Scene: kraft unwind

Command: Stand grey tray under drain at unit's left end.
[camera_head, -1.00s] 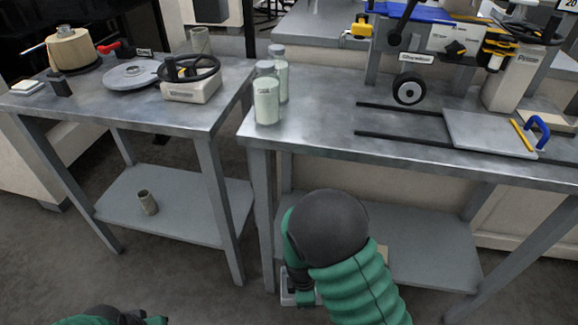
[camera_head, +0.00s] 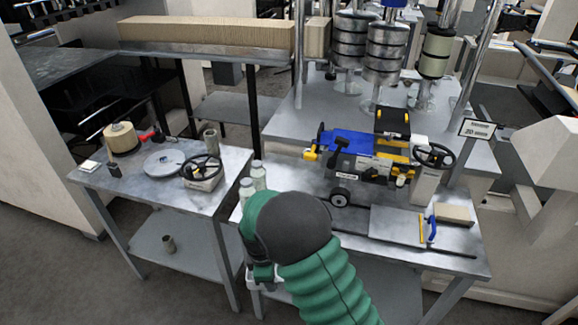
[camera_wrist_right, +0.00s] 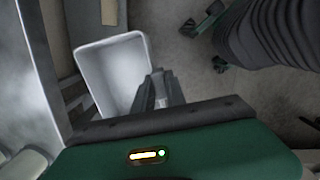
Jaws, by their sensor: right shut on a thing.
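The grey tray (camera_wrist_right: 112,62) is a shallow, pale, rounded box held in front of my right gripper (camera_wrist_right: 158,88) in the wrist view. The gripper is shut on its rim. In the head view only a small part of the tray (camera_head: 253,284) shows beside my right gripper (camera_head: 263,272), at the bench's front left corner; my arm hides the rest. Dark green parts in the wrist view may be my left gripper.
Two pale bottles (camera_head: 252,182) stand at the right bench's left edge, close to my right arm. A grey plate (camera_head: 397,224) lies at its front. The left bench (camera_head: 140,192) carries a handwheel block (camera_head: 202,172) and a disc (camera_head: 164,163). A gap separates the benches.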

